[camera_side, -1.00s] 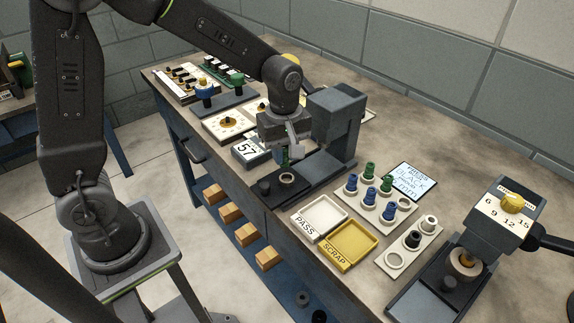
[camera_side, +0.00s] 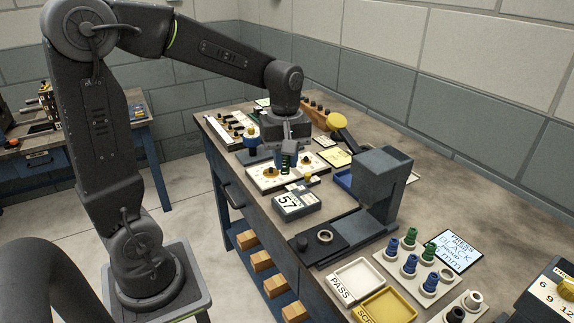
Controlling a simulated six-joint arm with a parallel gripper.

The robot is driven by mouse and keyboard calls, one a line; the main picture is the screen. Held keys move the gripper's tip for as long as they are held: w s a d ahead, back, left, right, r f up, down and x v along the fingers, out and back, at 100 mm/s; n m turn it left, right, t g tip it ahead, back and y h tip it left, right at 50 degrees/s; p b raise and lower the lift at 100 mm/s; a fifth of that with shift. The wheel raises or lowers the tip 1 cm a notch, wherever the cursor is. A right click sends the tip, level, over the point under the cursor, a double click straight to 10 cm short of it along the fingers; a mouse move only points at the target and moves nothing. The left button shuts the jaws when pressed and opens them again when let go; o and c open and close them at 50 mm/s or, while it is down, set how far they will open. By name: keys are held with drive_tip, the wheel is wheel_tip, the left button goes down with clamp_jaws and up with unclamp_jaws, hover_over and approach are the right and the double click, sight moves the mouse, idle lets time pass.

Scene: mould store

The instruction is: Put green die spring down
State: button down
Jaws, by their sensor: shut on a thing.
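My gripper (camera_side: 287,150) is shut on the green die spring (camera_side: 285,164), a small coil held upright below the jaws. The jaws hide its upper part. Other green springs (camera_side: 430,249) stand among blue springs (camera_side: 409,241) on a white holder plate at the right.
A dark press (camera_side: 376,190) with a ring seat (camera_side: 325,237) stands right of my gripper. White PASS (camera_side: 358,276) and yellow SCRAP (camera_side: 388,304) trays sit at the lower right.

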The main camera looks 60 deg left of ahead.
drive_tip(key=shift+r, duration=0.55)
drive_tip(key=shift+w+d+f, duration=0.15)
drive_tip(key=shift+w+d, duration=0.05)
drive_tip(key=shift+d, duration=0.15)
drive_tip(key=w+d+f+m, duration=0.1)
drive_tip(key=d+f+m, duration=0.2)
drive_tip(key=d, duration=0.6)
drive_tip(key=w+d+f+m, duration=0.2)
drive_tip(key=d+f+m, duration=0.1)
drive_tip(key=d, duration=0.7)
drive_tip(key=w+d+f+m, duration=0.1)
drive_tip(key=d+f+m, duration=0.2)
drive_tip(key=d, duration=0.7)
wheel_tip(320, 180, down, 2)
drive_tip(key=shift+w+f, duration=0.1)
drive_tip(key=shift+w, duration=0.05)
drive_tip(key=shift+d+f, duration=0.3)
drive_tip(key=shift+d, duration=0.2)
drive_tip(key=shift+f, duration=1.95)
